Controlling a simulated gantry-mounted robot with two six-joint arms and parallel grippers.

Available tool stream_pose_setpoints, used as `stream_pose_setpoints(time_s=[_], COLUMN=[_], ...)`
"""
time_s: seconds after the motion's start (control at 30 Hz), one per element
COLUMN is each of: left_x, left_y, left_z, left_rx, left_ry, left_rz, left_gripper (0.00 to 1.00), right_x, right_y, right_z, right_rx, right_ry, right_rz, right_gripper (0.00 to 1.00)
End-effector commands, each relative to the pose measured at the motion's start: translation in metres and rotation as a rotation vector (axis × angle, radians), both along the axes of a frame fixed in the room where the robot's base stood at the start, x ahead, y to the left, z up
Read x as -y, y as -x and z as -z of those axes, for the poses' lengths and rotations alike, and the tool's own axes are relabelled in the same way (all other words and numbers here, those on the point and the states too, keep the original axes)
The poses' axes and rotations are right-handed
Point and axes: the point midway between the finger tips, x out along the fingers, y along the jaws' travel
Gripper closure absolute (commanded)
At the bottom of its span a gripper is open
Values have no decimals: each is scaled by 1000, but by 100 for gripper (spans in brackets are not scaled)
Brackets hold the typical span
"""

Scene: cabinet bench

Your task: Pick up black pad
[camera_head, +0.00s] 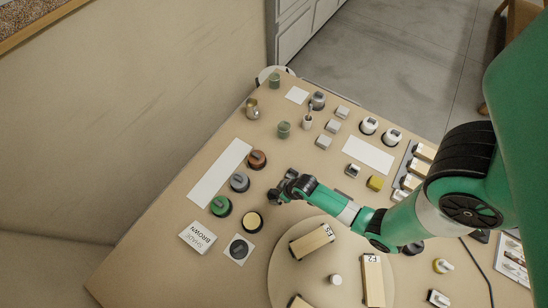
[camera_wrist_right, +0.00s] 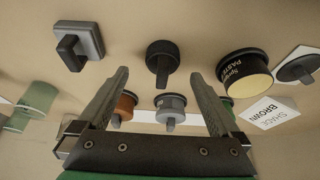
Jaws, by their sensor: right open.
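A round black pad (camera_wrist_right: 160,55) with an upright grip lies on the bench in the right wrist view. It appears ahead of and between the fingertips of my right gripper (camera_wrist_right: 158,80), which is open and empty. In the head view my right gripper (camera_head: 283,186) reaches in from the right, low over the bench near the row of round pads. It largely covers the black pad there. Another dark round pad (camera_head: 239,248) sits on a white card at the lower left. My left gripper is out of view.
Brown (camera_head: 257,159), grey (camera_head: 239,182) and green (camera_head: 221,206) pads stand beside a white strip (camera_head: 219,173). A paste tin (camera_head: 252,222) is close by. A round turntable (camera_head: 290,275) with labelled blocks lies below my right arm. A square grey gripped block (camera_wrist_right: 82,40) is left of the pad.

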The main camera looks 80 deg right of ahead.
Motion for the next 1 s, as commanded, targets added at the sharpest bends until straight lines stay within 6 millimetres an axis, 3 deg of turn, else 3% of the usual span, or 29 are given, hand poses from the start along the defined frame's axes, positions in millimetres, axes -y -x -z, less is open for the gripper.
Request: stream_pose_setpoints(time_s=[0.1,0.3,0.57,1.0], left_x=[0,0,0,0], left_y=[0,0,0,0], left_z=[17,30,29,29], left_rx=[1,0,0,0], left_ry=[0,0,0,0], left_rz=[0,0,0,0], left_gripper=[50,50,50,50], right_x=[0,3,4,4], right_y=[-7,-19,-21,-21], right_z=[18,44,45,45], right_rx=[1,-1,0,0], right_ry=[1,0,0,0], right_rz=[-1,0,0,1], right_gripper=[0,0,0,78])
